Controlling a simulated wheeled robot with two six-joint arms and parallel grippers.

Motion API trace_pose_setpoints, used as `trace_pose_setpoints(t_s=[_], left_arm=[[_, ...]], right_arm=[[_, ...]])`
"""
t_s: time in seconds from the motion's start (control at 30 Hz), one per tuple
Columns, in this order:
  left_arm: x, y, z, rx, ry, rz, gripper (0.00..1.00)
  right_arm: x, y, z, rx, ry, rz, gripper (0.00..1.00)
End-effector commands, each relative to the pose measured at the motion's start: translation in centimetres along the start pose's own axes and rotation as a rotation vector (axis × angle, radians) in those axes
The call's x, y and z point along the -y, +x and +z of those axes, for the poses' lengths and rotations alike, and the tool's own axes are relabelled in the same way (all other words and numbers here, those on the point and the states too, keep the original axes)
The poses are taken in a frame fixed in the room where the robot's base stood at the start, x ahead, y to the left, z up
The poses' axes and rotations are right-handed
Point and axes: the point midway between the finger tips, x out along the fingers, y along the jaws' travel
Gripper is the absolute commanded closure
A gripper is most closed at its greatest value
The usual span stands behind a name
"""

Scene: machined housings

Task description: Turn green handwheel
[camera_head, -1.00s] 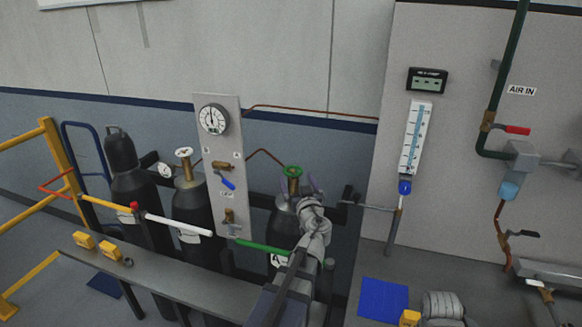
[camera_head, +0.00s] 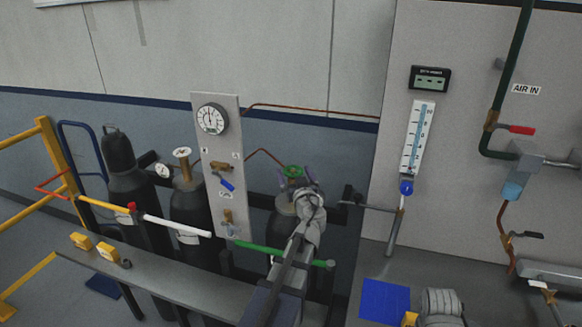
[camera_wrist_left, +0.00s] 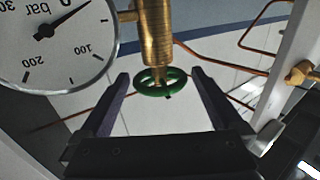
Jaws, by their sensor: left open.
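The green handwheel (camera_head: 293,171) sits on the brass valve on top of the dark gas cylinder right of the gauge panel. It also shows in the left wrist view (camera_wrist_left: 162,82), below the brass valve body (camera_wrist_left: 155,35). My left gripper (camera_head: 295,175) is open at the handwheel, one purple finger on each side of it. In the left wrist view the wheel lies between the fingers with a visible gap on both sides. The gripper body and wrist hide part of the cylinder. My right gripper is not in view.
A round gauge (camera_head: 212,118) and a blue lever (camera_head: 227,184) are on the grey panel to the left. A rail with a green section (camera_head: 262,249) runs in front of the cylinders. Another cylinder with a pale handwheel (camera_head: 182,152) stands left.

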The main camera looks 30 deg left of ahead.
Motion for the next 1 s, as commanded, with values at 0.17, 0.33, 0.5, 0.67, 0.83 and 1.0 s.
trace_pose_setpoints(t_s=[0.17,0.33,0.5,0.67,0.83,1.0], left_arm=[[-0.1,3.2,0.0,0.0,0.0,-0.001,0.0],[-0.1,4.6,0.0,0.0,0.0,0.001,0.0],[0.0,4.6,0.0,0.0,0.0,0.001,0.0],[0.0,4.5,0.0,0.0,0.0,0.001,0.1],[0.0,4.5,0.0,0.0,0.0,0.001,0.29],[0.0,4.5,0.0,0.0,0.0,0.001,0.48]], right_arm=[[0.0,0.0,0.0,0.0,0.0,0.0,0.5],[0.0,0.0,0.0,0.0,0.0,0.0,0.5],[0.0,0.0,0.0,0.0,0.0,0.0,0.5],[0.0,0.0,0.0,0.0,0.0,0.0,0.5],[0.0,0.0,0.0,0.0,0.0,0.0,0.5],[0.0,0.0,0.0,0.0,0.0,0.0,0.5]])
